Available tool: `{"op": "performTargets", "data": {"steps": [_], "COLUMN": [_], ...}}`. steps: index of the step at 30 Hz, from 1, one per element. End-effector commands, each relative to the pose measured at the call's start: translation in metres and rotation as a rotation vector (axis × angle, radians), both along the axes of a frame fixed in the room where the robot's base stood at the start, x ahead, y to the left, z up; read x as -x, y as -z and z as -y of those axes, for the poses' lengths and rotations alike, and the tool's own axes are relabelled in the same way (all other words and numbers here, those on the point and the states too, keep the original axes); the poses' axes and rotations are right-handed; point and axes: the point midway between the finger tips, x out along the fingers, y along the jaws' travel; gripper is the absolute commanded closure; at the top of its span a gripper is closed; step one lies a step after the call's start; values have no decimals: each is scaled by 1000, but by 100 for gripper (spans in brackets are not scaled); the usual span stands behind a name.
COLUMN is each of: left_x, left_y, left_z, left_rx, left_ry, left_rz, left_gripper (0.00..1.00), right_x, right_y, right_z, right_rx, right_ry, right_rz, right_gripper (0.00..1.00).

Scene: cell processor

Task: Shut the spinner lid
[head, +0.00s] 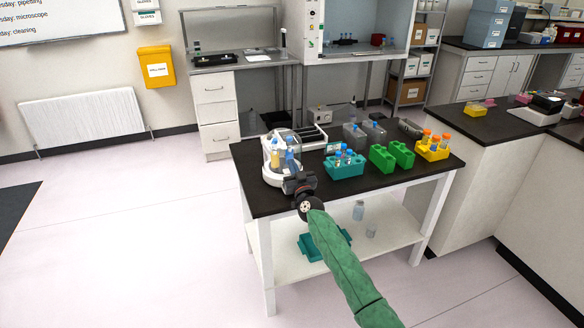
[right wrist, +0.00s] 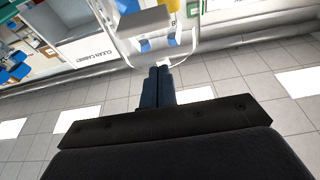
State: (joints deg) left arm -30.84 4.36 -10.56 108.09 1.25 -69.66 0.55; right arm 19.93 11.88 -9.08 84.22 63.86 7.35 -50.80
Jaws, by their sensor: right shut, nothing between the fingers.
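The spinner (head: 270,179) is a white machine at the left end of the black-topped table, with a clear upper part and yellow and blue tubes showing in it. Its exact lid angle is hard to tell, as my gripper covers part of the front. My right gripper (head: 296,180) is at the spinner's front right side. In the right wrist view its fingers (right wrist: 158,75) are shut together and empty, with their tips close to a white, clear-edged part (right wrist: 165,62) of the spinner; I cannot tell if they touch. My left gripper is not in view.
A teal rack (head: 345,170) with blue-capped tubes stands right of the spinner. Green racks (head: 391,157) and a yellow rack (head: 433,153) with orange-capped tubes are farther right. Grey containers (head: 364,135) stand behind. Black tabletop (head: 400,178) is bare along the front edge.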

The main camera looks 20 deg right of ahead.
Motion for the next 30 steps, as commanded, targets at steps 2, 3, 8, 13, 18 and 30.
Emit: {"op": "performTargets", "data": {"steps": [2,3,8,13,18,30], "left_x": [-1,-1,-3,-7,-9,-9], "left_y": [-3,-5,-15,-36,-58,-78], "left_z": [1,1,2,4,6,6], "left_rx": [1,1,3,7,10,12], "left_ry": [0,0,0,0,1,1], "left_rz": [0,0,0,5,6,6], "left_gripper": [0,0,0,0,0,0], "right_x": [7,10,26,50,72,89], "right_y": [6,7,13,22,29,33], "right_z": [-1,-1,1,1,3,3], "right_rx": [-1,-1,-1,0,0,-9], "right_ry": [-1,-1,1,1,1,-3], "right_rz": [-3,-3,-2,-2,-2,-1], "right_gripper": [100,100,100,100,100,100]}}
